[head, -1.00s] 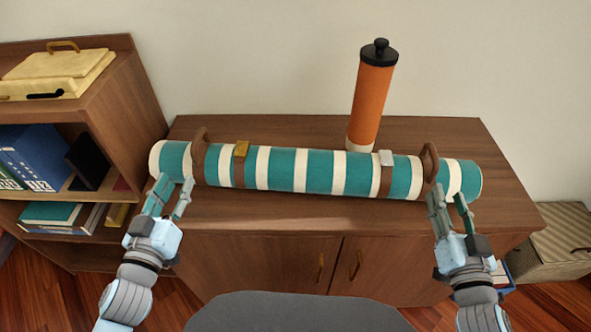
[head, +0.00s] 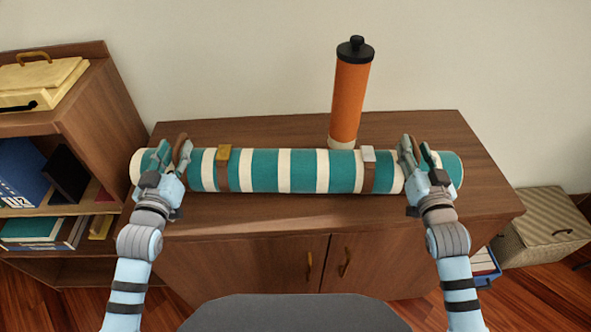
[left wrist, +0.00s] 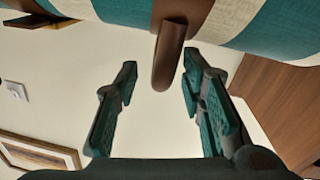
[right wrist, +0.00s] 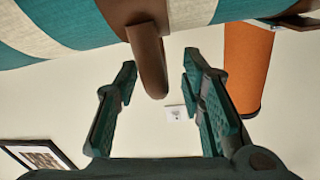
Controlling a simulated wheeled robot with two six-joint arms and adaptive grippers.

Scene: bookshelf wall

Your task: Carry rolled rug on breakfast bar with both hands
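The rolled rug (head: 300,171), striped teal and cream, lies lengthwise on the wooden cabinet top (head: 300,210). Two brown straps with buckles and a brown loop handle near each end are on it. My left gripper (head: 170,157) is over the left end; in the left wrist view the left handle (left wrist: 168,55) reaches between its open fingers (left wrist: 158,85), touching neither. My right gripper (head: 418,152) is over the right end; in the right wrist view the right handle (right wrist: 148,60) reaches between its open fingers (right wrist: 158,85), also apart from both.
An orange cylinder with a black cap (head: 349,95) stands behind the rug, right of centre. A bookshelf (head: 95,115) with books and a yellow case (head: 40,82) adjoins at left. A woven box (head: 545,225) sits on the floor at right. The cabinet's front strip is clear.

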